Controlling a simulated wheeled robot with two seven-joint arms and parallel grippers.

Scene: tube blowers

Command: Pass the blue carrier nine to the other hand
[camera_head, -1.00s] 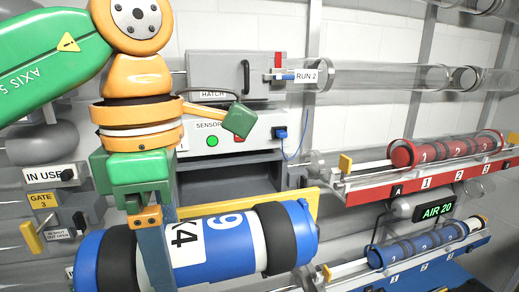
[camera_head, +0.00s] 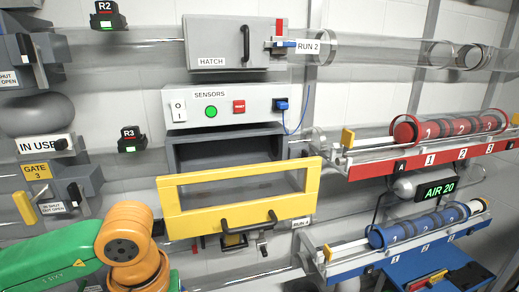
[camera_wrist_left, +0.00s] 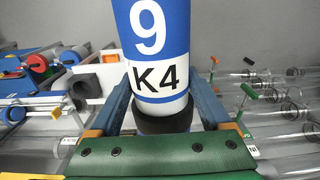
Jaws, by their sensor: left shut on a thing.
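The blue carrier nine (camera_wrist_left: 155,45) fills the top middle of the left wrist view. It has a white "9" on blue, a white band marked "K4" and a dark ring below. My left gripper (camera_wrist_left: 163,92) is shut on it, one blue-grey finger on each side. The carrier's far end is cut off by the frame. In the head view only the orange and green links of my left arm show at the lower left; the gripper and carrier nine are out of that view. My right gripper is in neither view.
A yellow-framed hatch door (camera_head: 185,222) hangs open below the sensors panel (camera_head: 225,103). At the right, a red rack (camera_head: 440,172) holds red carriers and a blue-edged rack (camera_head: 425,247) holds blue ones. Clear tubes (camera_head: 375,75) run along the wall.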

